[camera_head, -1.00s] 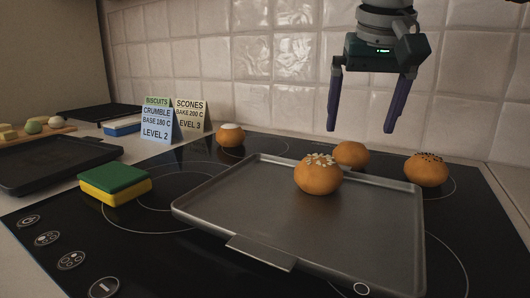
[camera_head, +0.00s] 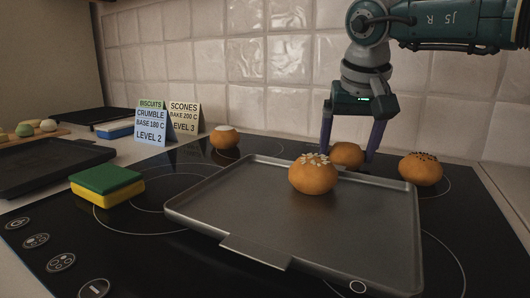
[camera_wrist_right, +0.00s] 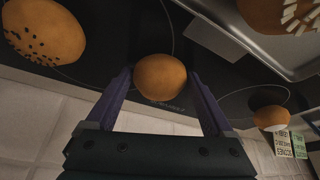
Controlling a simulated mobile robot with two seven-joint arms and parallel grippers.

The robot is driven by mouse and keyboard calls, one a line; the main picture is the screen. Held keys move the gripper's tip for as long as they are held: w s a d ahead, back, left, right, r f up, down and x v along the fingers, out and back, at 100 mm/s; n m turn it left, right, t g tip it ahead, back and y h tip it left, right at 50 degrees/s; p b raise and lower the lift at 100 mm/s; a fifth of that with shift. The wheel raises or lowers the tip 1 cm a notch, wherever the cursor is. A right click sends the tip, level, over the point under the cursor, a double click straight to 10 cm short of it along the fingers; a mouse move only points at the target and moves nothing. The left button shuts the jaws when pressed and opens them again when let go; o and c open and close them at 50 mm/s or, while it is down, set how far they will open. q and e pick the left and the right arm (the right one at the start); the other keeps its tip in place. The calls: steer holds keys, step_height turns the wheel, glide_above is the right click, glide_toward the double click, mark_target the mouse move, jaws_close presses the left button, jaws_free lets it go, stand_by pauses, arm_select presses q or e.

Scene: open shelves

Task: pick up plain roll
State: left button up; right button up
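The plain roll (camera_head: 347,154) is a smooth orange-brown bun on the black hob, behind the metal tray. In the right wrist view the plain roll (camera_wrist_right: 160,80) lies between the fingertips. My right gripper (camera_head: 347,150) points down over it, with one purple finger on each side. The right wrist view shows the gripper (camera_wrist_right: 158,90) open, with a gap visible beside the roll's lower sides; whether the tips touch the roll is hard to tell. My left gripper is not in view.
A roll with pale flakes (camera_head: 313,174) sits on the metal tray (camera_head: 240,205), in front of the plain roll. A dark-seeded roll (camera_head: 421,168) stands to the right, a white-topped roll (camera_head: 224,137) to the left. The tiled wall (camera_head: 240,80) is close behind.

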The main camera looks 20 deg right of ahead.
steer(key=c, duration=0.9)
steer(key=shift+r, duration=0.1)
